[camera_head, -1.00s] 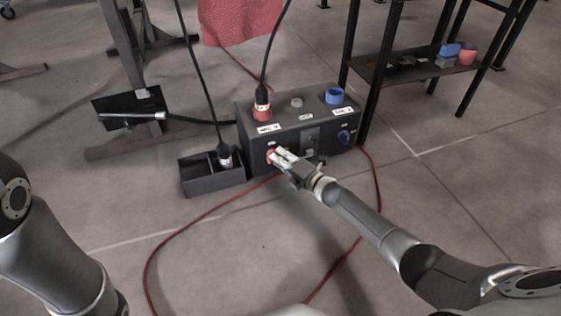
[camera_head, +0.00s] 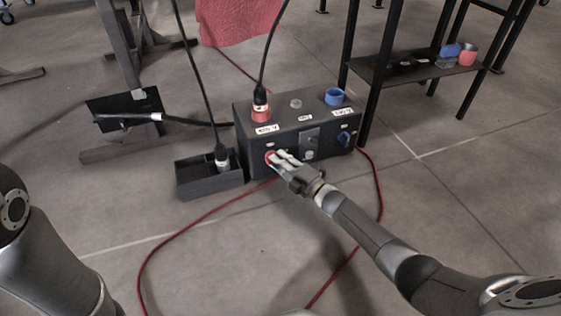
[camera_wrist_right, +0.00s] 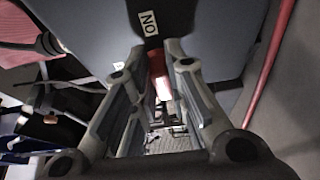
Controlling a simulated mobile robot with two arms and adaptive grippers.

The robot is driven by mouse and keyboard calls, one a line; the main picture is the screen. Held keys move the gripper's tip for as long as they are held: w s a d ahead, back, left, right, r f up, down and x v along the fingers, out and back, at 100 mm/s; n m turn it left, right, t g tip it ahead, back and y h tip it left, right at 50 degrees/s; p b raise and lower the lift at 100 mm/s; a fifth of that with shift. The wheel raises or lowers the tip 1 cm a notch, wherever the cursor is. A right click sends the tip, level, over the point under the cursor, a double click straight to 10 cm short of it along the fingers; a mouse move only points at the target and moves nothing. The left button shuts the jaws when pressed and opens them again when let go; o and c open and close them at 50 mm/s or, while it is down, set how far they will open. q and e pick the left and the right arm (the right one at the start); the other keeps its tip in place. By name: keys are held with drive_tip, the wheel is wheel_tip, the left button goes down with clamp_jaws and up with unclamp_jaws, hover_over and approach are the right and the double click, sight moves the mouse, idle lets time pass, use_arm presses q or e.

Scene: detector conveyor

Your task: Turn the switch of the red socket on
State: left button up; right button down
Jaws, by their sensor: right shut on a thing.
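The dark socket box (camera_head: 285,118) stands on the floor. On its top left is the red socket (camera_head: 261,114) with a black plug and cable in it, and on its top right a blue socket (camera_head: 334,97). The red switch (camera_head: 270,157) is low on the front left face, below the red socket. My right gripper (camera_head: 277,158) is at this switch and shut on it. In the right wrist view the red switch (camera_wrist_right: 158,66) shows between the fingers, near an "ON" label (camera_wrist_right: 149,23). My left gripper is out of frame; only my left arm shows.
A blue switch (camera_head: 343,137) is on the box's front right. A black open bin (camera_head: 208,187) with a plug in it stands left of the box. A red cable (camera_head: 168,247) loops over the floor. A black shelf (camera_head: 420,72) stands behind right.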

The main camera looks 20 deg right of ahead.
drive_tip(key=shift+w+r, duration=0.1)
drive_tip(key=shift+w, duration=0.05)
drive_tip(key=c, duration=1.6)
unclamp_jaws()
drive_tip(key=shift+a, duration=0.1)
drive_tip(key=shift+o, duration=0.8)
drive_tip(key=shift+a, duration=0.1)
drive_tip(key=v, duration=1.2)
